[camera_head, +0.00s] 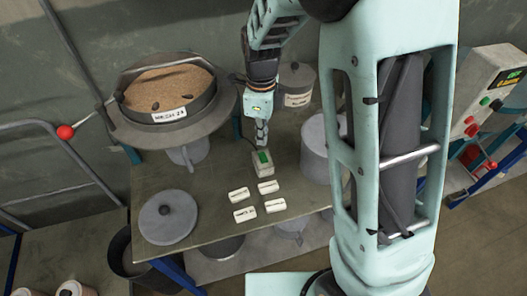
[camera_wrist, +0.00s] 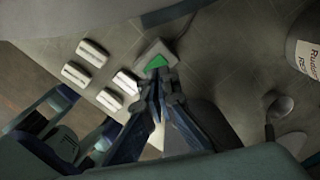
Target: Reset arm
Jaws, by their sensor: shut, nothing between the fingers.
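My gripper (camera_head: 261,134) points down over the table, just above a small pale box with a green top (camera_head: 263,161). In the wrist view the fingertips (camera_wrist: 158,75) are together with nothing between them, and they overlap the edge of the green-topped box (camera_wrist: 156,58). I cannot tell whether they touch it. My arm comes down from the top of the head view.
Several white labelled blocks (camera_head: 268,187) lie on the table (camera_head: 215,178) in front of the box. A round grey lid (camera_head: 168,217) is at front left, a grey cylinder (camera_head: 316,150) at right. A brown-filled pan (camera_head: 170,95) stands at back left, a labelled container (camera_head: 297,86) at back.

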